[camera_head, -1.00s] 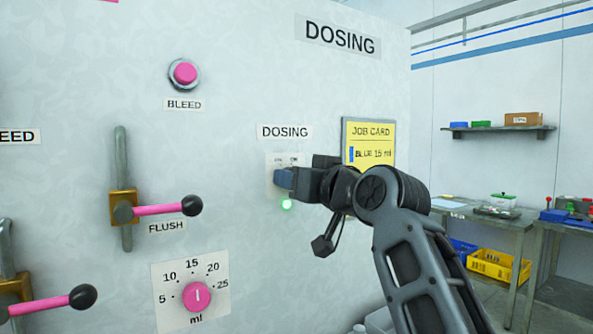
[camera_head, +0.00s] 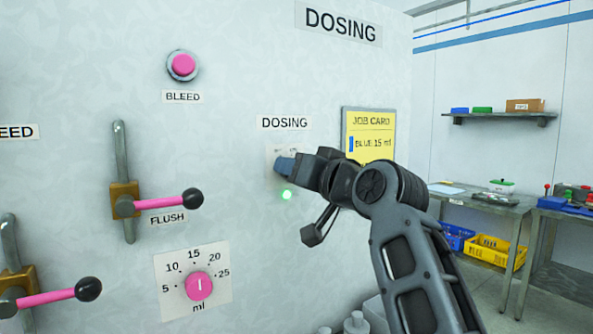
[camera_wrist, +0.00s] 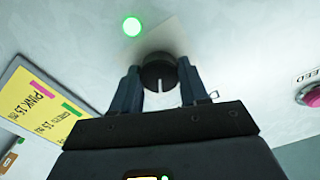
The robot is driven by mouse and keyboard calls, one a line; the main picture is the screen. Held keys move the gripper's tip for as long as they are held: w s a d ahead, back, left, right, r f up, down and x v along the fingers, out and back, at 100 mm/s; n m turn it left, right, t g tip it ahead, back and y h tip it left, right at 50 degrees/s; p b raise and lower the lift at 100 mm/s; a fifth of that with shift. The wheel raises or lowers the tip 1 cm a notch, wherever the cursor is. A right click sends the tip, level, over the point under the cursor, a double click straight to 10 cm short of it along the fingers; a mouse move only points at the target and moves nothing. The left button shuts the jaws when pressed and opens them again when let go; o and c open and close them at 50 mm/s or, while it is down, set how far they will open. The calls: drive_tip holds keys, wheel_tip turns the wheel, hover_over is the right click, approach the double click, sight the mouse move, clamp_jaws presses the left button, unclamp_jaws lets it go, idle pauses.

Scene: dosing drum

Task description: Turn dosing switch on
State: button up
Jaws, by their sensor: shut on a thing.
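The dosing switch is a round dark knob (camera_wrist: 158,70) with a white pointer line, seen in the wrist view. My gripper (camera_wrist: 160,84) is shut on it, with one blue-grey finger at each side. In the head view my gripper (camera_head: 284,165) is against the switch plate under the DOSING label (camera_head: 285,123) and hides the knob. A small round green light (camera_head: 287,195) is lit just below the switch; it also glows in the wrist view (camera_wrist: 132,26).
A yellow job card (camera_head: 369,135) reading "BLUE 15 ml" hangs right of the switch. To the left are the pink BLEED button (camera_head: 183,66), the FLUSH lever (camera_head: 165,202) and the ml dial (camera_head: 199,286). A table and shelf (camera_head: 500,117) stand far right.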

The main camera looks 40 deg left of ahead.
drive_tip(key=o, duration=1.1)
drive_tip(key=shift+c, duration=0.2)
drive_tip(key=b+v, duration=0.1)
drive_tip(key=v, duration=0.6)
drive_tip(key=shift+s+d+b, duration=0.15)
drive_tip(key=shift+d+b, duration=0.2)
drive_tip(key=shift+b, duration=0.05)
drive_tip(key=shift+d+f, duration=0.1)
drive_tip(key=shift+d, duration=0.05)
